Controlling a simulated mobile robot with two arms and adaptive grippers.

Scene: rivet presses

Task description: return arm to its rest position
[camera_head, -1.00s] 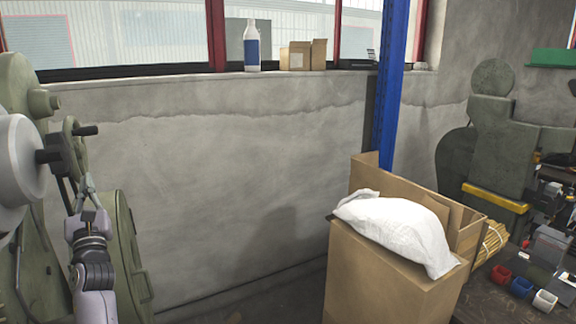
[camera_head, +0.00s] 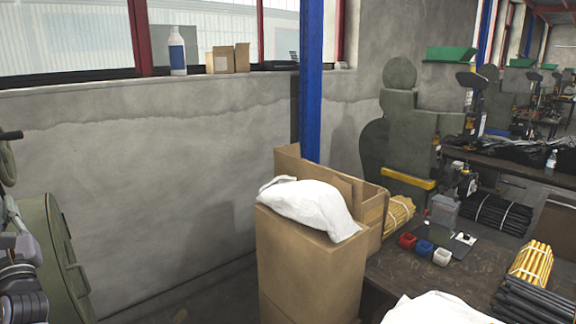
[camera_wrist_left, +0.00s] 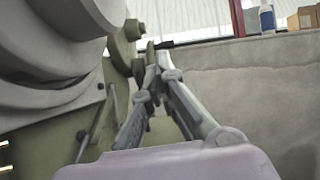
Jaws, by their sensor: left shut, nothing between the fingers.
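My left gripper (camera_head: 14,212) is at the left edge of the head view, partly cut off, beside the green machine. In the left wrist view my left gripper (camera_wrist_left: 160,56) is shut, its two fingers meeting at the tips with nothing between them. The green press (camera_head: 56,255) stands close by the arm, and part of its body also shows in the left wrist view (camera_wrist_left: 122,75). I cannot tell from these views how near the fingertips are to the press. My right gripper is in neither view.
A cardboard box (camera_head: 310,265) with a white sack (camera_head: 308,205) on it stands in the middle, by a blue post (camera_head: 311,80). A workbench (camera_head: 480,265) with red, blue and white bins and bundled rods is at right. The wall (camera_head: 160,170) is bare.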

